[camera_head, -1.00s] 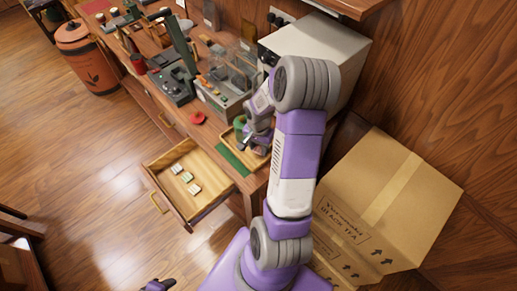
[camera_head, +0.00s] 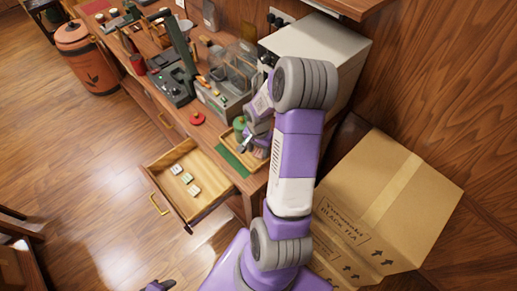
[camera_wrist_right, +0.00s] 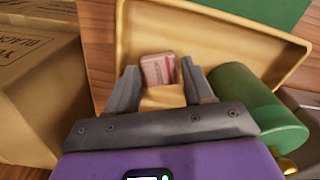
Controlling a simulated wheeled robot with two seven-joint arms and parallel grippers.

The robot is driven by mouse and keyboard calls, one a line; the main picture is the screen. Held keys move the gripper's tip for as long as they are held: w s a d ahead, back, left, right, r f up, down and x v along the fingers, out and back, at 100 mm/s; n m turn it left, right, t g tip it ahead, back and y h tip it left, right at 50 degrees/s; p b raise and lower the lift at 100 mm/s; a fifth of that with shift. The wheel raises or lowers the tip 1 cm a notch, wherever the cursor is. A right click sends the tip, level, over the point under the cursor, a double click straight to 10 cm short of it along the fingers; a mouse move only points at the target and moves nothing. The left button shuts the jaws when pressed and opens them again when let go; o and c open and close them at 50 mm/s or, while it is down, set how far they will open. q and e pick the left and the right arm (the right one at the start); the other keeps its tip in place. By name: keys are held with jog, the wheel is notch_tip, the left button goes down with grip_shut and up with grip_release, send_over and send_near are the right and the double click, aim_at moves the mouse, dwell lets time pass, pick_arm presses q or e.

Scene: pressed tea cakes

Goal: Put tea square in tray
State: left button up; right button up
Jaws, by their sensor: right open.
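A pinkish-red wrapped tea square (camera_wrist_right: 158,69) lies inside the shallow wooden tray (camera_wrist_right: 235,38) in the right wrist view. My right gripper (camera_wrist_right: 161,72) is open, with its fingertips on either side of the square's near end and a gap at each side. In the head view my right gripper (camera_head: 247,143) is over the wooden tray (camera_head: 238,123) on the counter and hides much of it. The square cannot be made out there. A dark and purple tip of my left gripper (camera_head: 158,286) shows at the bottom edge; its jaws cannot be read.
An open drawer (camera_head: 205,205) holds several small pale squares (camera_head: 187,178). A green cylinder (camera_wrist_right: 250,108) stands close right of my right gripper. A green mat (camera_head: 232,163), red round item (camera_head: 197,118) and cardboard box (camera_head: 400,200) are nearby.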

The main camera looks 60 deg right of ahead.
aim_at(259, 153)
notch_tip(259, 153, up, 12)
jog(key=p, duration=0.1)
jog(key=shift+f, duration=0.15)
dwell(0.6)
